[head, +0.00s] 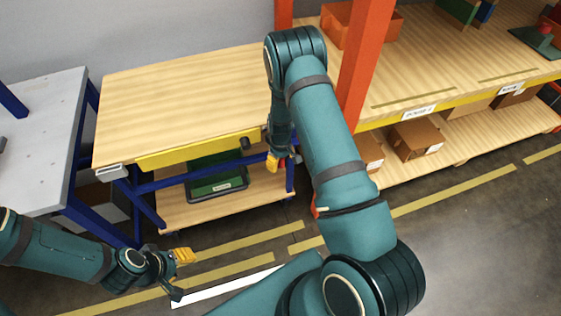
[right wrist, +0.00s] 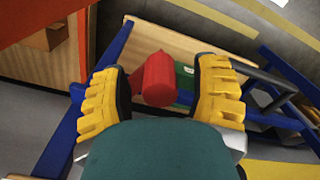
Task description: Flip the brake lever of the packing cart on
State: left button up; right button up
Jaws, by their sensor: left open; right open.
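The packing cart (head: 185,95) has a pale wooden top, a yellow front strip and a blue frame with a lower shelf. A red lever (right wrist: 158,80) shows in the right wrist view, between the two yellow fingers of my right gripper (right wrist: 163,95). The gripper is open around it; I cannot tell whether a finger touches it. In the head view my right gripper (head: 283,162) is at the cart's right front corner, partly hidden by my arm, and I cannot make out the lever clearly. My left gripper (head: 183,256) is open and empty, low in front of the cart.
A green crate (head: 217,187) stands on the cart's lower shelf. A grey table (head: 40,130) stands at left. An orange rack post (head: 362,60) and shelves with boxes (head: 415,138) stand right of the cart. Floor with yellow lines lies in front.

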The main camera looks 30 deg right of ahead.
jog(key=shift+f, duration=0.2)
grip_shut()
dwell(0.3)
jog(key=s+d+n+b, duration=0.2)
jog(key=d+n+b, duration=0.1)
jog(key=d+n, duration=0.6)
jog(key=shift+s+n+b, duration=0.15)
jog(key=shift+n+b, duration=0.15)
jog(key=shift+n, duration=0.8)
jog(key=shift+d, duration=0.1)
